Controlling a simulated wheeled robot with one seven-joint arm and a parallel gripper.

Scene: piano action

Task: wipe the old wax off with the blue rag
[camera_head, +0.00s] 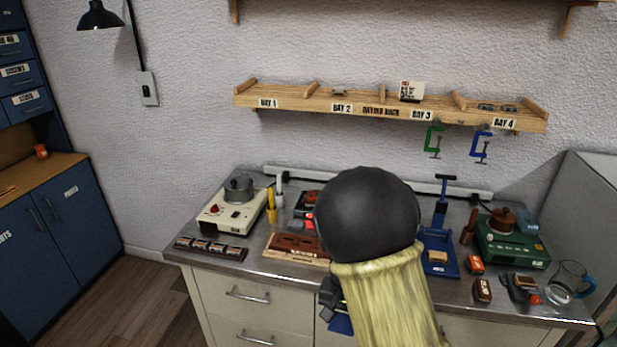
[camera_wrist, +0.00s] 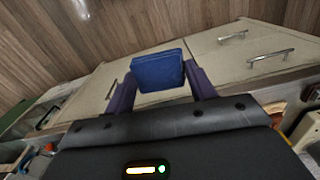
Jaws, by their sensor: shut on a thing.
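My gripper (camera_wrist: 160,86) is shut on the blue rag (camera_wrist: 157,70), which looks like a thick folded pad between the two purple fingers. In the head view my gripper (camera_head: 331,294) hangs in front of the bench's front edge, partly hidden by my arm. A bit of the blue rag (camera_head: 341,325) shows below it, in front of the drawers and apart from the bench top (camera_head: 222,257). No patch of old wax can be made out in either view. My arm hides the middle of the bench.
A hot plate with a pot (camera_head: 236,203), a dark rack (camera_head: 211,248) and a brown wooden board (camera_head: 296,248) are on the left. A blue stand (camera_head: 438,257), a green device (camera_head: 511,245) and a glass jug (camera_head: 566,284) are on the right. A labelled shelf (camera_head: 385,108) hangs above.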

